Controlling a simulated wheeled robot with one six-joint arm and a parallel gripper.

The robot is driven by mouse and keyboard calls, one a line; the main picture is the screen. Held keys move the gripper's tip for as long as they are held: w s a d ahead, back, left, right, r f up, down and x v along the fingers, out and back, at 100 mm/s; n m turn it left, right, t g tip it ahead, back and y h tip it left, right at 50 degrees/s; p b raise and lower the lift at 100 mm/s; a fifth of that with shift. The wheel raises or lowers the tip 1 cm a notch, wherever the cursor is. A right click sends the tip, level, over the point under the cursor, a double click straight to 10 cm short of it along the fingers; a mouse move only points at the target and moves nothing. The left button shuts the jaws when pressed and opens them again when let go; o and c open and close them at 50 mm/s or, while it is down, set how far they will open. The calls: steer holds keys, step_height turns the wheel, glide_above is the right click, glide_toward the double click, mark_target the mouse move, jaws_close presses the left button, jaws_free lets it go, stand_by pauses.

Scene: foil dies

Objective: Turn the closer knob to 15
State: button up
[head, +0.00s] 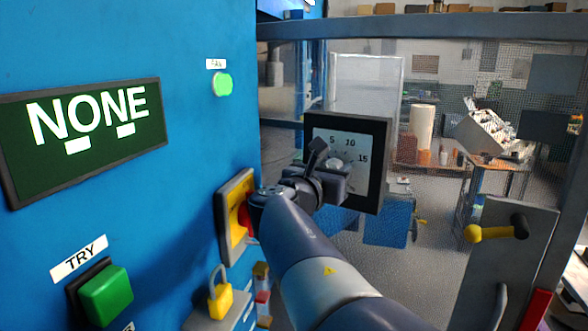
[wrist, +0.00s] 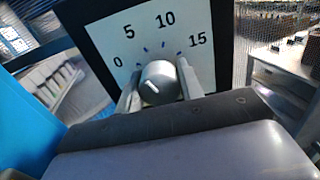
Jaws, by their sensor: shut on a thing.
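The knob (wrist: 158,84) is a round grey dial on a white scale plate (wrist: 100,28) marked 0, 5, 10 and 15, in a black frame. My gripper (wrist: 159,80) has one finger on each side of the knob and is shut on it. A short pale mark on the knob's face lies on its left part, slanting; I cannot tell exactly which value it points to. In the head view my gripper (head: 328,168) reaches the dial panel (head: 378,145) and covers most of the scale's left and lower part. No second knob is clear.
On the blue wall at left are a display (head: 85,128) reading NONE, a green TRY button (head: 106,294), a lit green lamp (head: 223,84), a yellow-and-red switch (head: 235,215) and a padlock (head: 219,296).

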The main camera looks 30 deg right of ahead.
steer(key=c, duration=0.3)
steer(key=shift+c, duration=0.2)
steer(key=shift+f+b, duration=0.1)
steer(key=shift+b, duration=0.3)
steer(key=m+b, duration=0.3)
steer(key=shift+f, duration=0.2)
steer(key=m+b, duration=0.5)
steer(key=b, duration=0.1)
steer(key=shift+m, duration=0.3)
steer(key=m+b, duration=0.5)
steer(key=shift+r+m+b, duration=0.2)
steer(key=shift+m+b, duration=1.2)
steer(key=shift+m, duration=0.8)
steer(key=shift+r+m, duration=0.1)
steer(key=shift+m, duration=0.2)
